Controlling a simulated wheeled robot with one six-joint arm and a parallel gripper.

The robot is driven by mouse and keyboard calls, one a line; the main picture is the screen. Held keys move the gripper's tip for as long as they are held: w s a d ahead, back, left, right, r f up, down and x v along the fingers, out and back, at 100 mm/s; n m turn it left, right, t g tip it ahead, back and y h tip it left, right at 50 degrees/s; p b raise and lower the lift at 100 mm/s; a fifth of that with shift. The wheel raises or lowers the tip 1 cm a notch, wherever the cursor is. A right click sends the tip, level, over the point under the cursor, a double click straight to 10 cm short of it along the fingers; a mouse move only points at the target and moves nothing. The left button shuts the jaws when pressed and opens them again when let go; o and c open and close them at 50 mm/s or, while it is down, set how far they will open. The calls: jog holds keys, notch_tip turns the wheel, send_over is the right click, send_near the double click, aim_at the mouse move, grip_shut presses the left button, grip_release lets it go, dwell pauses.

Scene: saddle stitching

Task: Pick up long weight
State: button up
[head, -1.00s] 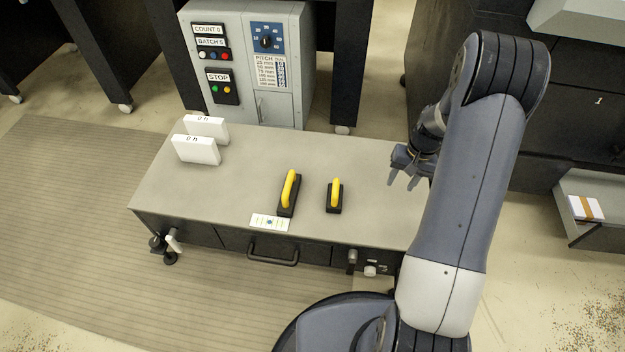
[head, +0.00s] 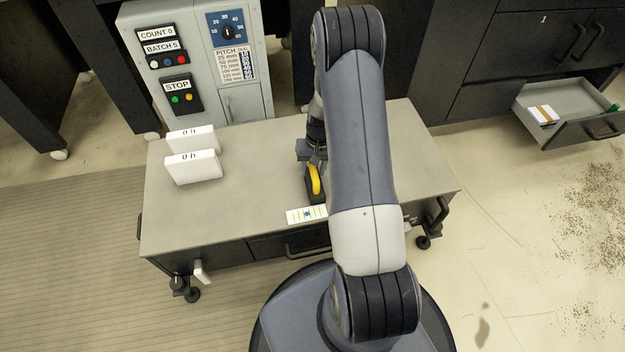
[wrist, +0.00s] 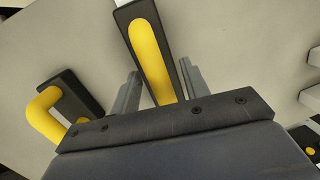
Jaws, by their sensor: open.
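The long weight (head: 314,180) has a yellow handle on a long black base and stands on the grey table top. It also shows in the wrist view (wrist: 151,56), with its handle between the two fingers. My gripper (wrist: 162,82) is open, one finger on each side of the handle, holding nothing. In the head view my gripper (head: 312,152) is just behind and above the long weight, partly hidden by my arm. A shorter weight (wrist: 45,112) with a yellow handle is at the left in the wrist view; my arm hides it in the head view.
A white card (head: 306,215) with coloured marks lies at the table's (head: 250,190) front edge, by the long weight. Two white blocks (head: 193,166) stand at the table's left. A control cabinet (head: 195,65) is behind. An open drawer (head: 570,118) is at the far right.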

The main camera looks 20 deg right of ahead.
jog(key=shift+f, duration=0.3)
grip_shut()
jog(key=shift+r, duration=0.1)
dwell(1.0)
jog(key=shift+r, duration=0.15)
